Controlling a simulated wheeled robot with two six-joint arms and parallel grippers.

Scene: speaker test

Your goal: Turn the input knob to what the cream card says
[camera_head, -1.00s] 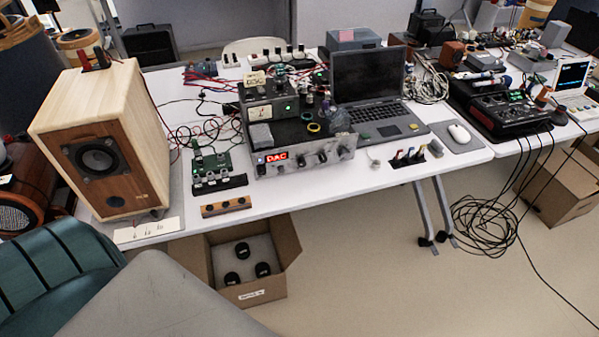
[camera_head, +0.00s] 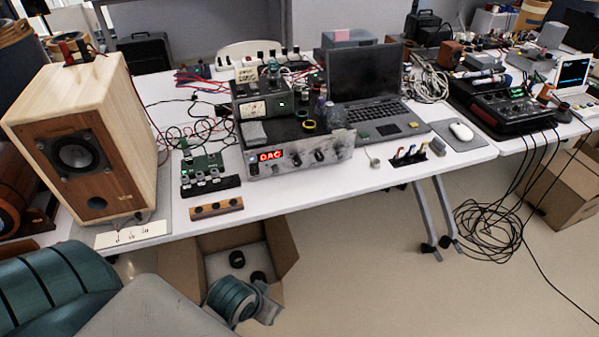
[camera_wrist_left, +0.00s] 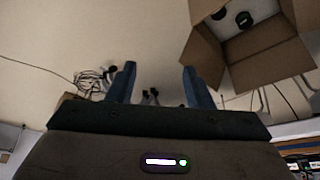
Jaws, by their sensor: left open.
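The silver-fronted amplifier (camera_head: 300,158) stands near the front of the table, its red display (camera_head: 270,155) reading DAC. Several dark knobs sit on its face, including one (camera_head: 319,156) right of centre; I cannot tell which is the input knob. A small cream card (camera_head: 246,75) stands on top of the meter unit (camera_head: 256,108); its writing is too small to read. My left gripper (camera_wrist_left: 158,82) is open and empty in the left wrist view, over the floor. In the head view my left wrist is low, in front of the carton, well below the amplifier. My right gripper is not in view.
A large wooden speaker (camera_head: 85,150) stands left, with a pale marked strip (camera_head: 133,234) before it. A wooden block with dark holes (camera_head: 216,208) lies at the table edge. An open carton (camera_head: 280,240) is on the floor below. A laptop (camera_head: 370,100) stands right of the amplifier.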

